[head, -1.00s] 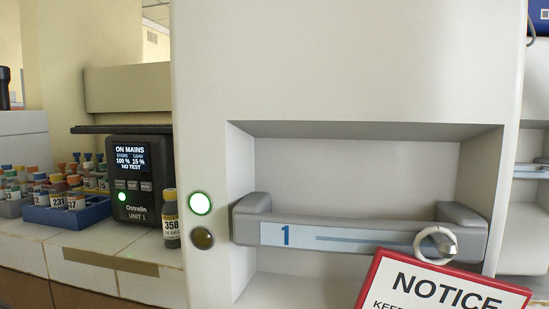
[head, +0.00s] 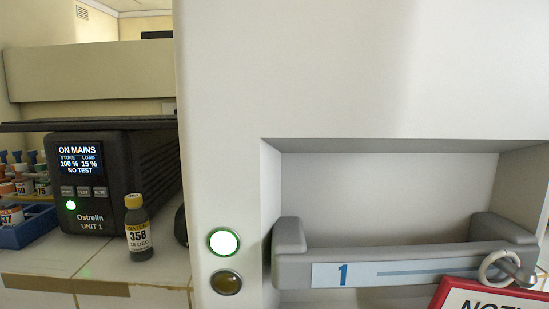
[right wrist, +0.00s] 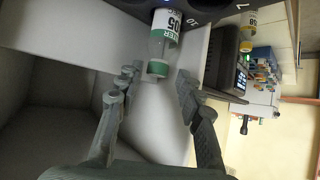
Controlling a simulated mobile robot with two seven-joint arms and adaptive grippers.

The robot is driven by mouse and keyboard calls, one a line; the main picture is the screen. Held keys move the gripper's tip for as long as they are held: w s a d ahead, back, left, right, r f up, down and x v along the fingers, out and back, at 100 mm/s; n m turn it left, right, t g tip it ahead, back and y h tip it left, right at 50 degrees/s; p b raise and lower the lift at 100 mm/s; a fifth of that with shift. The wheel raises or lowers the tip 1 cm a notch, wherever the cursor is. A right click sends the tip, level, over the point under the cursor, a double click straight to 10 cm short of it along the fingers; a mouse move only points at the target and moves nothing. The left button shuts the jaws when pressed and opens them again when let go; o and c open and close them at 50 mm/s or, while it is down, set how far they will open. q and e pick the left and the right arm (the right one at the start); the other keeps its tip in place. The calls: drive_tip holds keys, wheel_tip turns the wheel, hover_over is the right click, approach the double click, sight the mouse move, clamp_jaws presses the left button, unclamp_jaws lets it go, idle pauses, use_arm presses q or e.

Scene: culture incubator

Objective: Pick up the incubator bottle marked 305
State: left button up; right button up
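A bottle (right wrist: 164,42) with a white label and a green cap shows in the right wrist view; "05" is readable on it and the rest of the number is hidden. My right gripper (right wrist: 157,80) is open, with a finger on either side of the bottle's cap end. The bottle lies around or just beyond the fingertips, and I see no clear contact. In the head view this bottle does not show, and neither gripper is in view. A different bottle marked 358 (head: 138,232) stands on the tiled counter.
A large pale cabinet with a recessed handle marked 1 (head: 400,268) fills the right of the head view. A red-framed notice (head: 455,295) hangs at lower right. The black Ostrelin unit (head: 100,205) and a blue rack (head: 30,228) of bottles stand at left.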

drive_tip(key=x, duration=0.5)
drive_tip(key=shift+w+d, duration=0.1)
drive_tip(key=shift+c, duration=0.6)
clamp_jaws()
